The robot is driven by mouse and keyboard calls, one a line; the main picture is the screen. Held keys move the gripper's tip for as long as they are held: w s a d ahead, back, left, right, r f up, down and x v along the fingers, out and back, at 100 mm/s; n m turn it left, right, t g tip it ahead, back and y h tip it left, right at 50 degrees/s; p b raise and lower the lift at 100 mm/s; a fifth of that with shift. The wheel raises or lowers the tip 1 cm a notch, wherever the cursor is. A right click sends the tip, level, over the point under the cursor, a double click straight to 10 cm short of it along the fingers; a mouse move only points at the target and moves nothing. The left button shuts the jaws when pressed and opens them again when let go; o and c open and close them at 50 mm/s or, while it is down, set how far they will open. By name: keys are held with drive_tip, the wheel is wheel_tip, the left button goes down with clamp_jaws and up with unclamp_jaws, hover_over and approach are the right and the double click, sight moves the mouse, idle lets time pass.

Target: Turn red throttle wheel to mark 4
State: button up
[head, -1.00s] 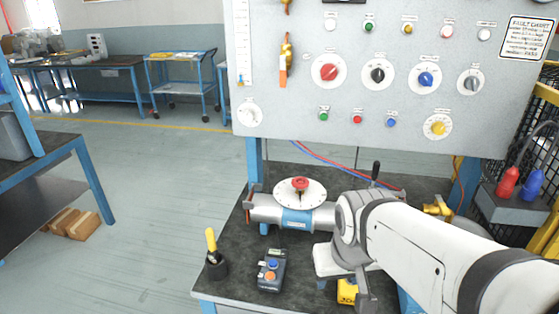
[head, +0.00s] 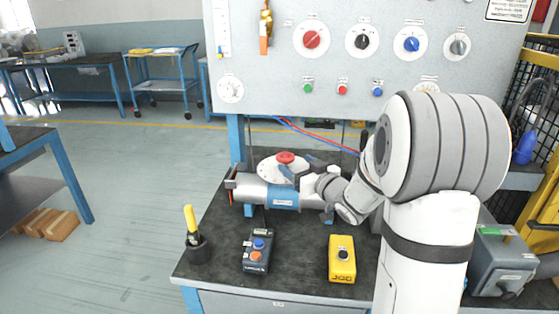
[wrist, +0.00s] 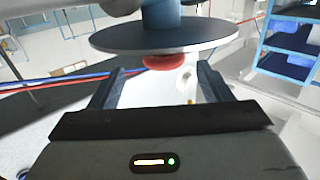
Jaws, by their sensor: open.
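The red throttle wheel (head: 286,157) sits on a round white dial (head: 265,168) on top of the silver pipe with a blue band (head: 284,197). The marks on the dial are too small to read. My gripper (head: 301,167) is open, just right of the wheel in the head view. In the wrist view the picture is turned over: the red wheel (wrist: 166,62) hangs under the dark dial disc (wrist: 165,38). It shows between the two fingertips of my gripper (wrist: 162,76), with gaps on both sides. I see no contact.
On the bench top stand a yellow-handled tool in a black cup (head: 195,245), a grey button box (head: 257,251) and a yellow box (head: 342,259). The panel (head: 270,85) with several knobs rises behind the pipe. A grey box (head: 502,262) stands at the right.

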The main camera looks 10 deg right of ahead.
sight(281, 153)
drive_tip(key=shift+w+a+y, duration=0.3)
drive_tip(key=shift+w+y, duration=0.05)
drive_tip(key=shift+y, duration=0.05)
drive_tip(key=x, duration=0.7)
drive_tip(key=c, duration=0.9)
drive_tip(key=shift+a, duration=0.1)
drive_tip(key=shift+c, duration=0.4)
drive_tip(key=shift+f+h+b, duration=0.1)
drive_tip(key=shift+h+b, duration=0.2)
drive_tip(key=shift+b, duration=0.2)
